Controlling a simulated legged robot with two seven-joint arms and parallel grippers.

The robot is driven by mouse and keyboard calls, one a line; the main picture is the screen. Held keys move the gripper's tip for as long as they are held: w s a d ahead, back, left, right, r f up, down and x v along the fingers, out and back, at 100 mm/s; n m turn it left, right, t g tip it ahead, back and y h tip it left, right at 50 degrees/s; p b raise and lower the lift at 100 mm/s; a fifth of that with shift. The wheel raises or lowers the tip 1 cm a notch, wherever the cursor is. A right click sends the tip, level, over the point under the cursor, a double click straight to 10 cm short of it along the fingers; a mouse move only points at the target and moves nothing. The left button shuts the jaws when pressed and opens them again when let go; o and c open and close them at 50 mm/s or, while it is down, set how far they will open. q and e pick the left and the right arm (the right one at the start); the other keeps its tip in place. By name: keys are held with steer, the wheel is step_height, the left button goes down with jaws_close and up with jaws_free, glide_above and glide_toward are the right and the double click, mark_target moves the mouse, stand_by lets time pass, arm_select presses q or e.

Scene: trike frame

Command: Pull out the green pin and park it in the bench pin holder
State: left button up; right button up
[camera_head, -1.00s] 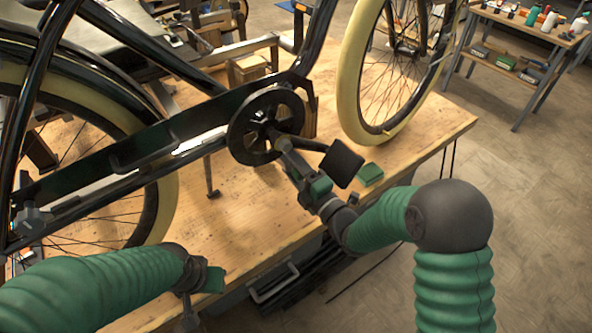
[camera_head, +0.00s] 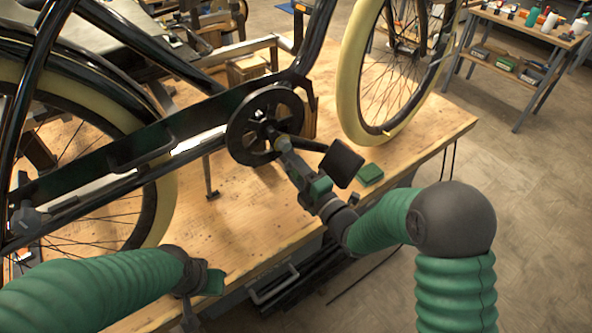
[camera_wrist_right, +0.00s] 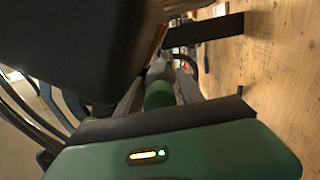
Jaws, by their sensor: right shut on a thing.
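My right gripper (camera_head: 282,143) is at the hub of the black chainring (camera_head: 241,139) on the trike frame. In the right wrist view it is shut on the green pin (camera_wrist_right: 159,95), whose green cylindrical end shows between the fingers. The pin's far end, and whether it is still seated, are hidden. A small green block (camera_head: 370,174) lies on the bench right of the pedal; I cannot tell whether it is the pin holder. My left gripper (camera_head: 190,298) hangs by the bench's front edge, at the bottom; its fingers are not clear.
The black pedal (camera_head: 342,163) is close to the right of my right gripper. The front wheel (camera_head: 351,90) and rear wheel (camera_head: 164,205) stand either side. The wooden bench (camera_head: 250,225) is bare in front of the chainring. A side table with bottles (camera_head: 549,22) is far right.

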jaws_close()
steer(key=o, duration=1.4)
jaws_free()
steer(key=p+v, duration=0.3)
steer(key=v, duration=1.3)
steer(key=shift+s+d+f, duration=0.1)
steer(key=shift+s+d, duration=0.2)
